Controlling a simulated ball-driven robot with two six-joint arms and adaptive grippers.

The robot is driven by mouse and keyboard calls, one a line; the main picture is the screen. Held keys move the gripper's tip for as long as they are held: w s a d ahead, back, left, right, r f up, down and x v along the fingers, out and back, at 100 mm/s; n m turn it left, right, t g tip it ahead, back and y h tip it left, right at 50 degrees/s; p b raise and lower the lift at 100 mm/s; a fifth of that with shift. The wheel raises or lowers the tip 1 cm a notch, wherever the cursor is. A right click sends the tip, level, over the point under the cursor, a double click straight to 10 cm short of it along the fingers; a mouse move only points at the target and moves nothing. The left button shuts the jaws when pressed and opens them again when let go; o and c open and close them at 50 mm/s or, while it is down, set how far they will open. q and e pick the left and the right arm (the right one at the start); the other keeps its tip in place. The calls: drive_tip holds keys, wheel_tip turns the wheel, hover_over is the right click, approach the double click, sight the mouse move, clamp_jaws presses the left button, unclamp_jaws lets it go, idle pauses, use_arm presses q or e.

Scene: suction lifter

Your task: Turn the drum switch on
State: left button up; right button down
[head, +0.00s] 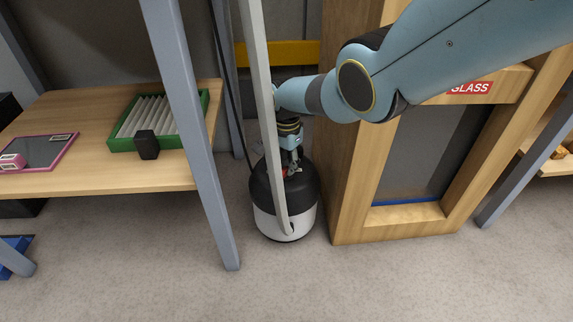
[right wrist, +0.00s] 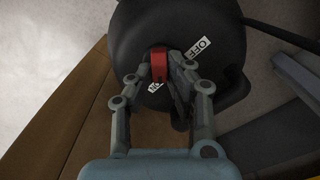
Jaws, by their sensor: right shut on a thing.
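The drum (head: 265,190), black on top and white below, stands on the floor between the shelf and the wooden crate. Its red switch (right wrist: 159,66) sits on the black top, with a white OFF label (right wrist: 198,47) to its upper right. A second white label, partly hidden by my gripper, lies below the switch. My right gripper (right wrist: 160,78) reaches down from above and is shut on the red switch. The switch shows only as a small red spot in the head view (head: 285,172). My left gripper is in neither view.
A grey post and hose (head: 262,90) pass in front of the drum. The wooden crate (head: 345,190) with a GLASS label stands close on the right. On the left, a shelf (head: 100,180) holds a green-framed filter (head: 205,105) and a pink-edged panel (head: 45,152). The front floor is clear.

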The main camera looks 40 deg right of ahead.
sight(287, 167)
drive_tip(key=c, duration=1.3)
unclamp_jaws()
wheel_tip(287, 167, up, 12)
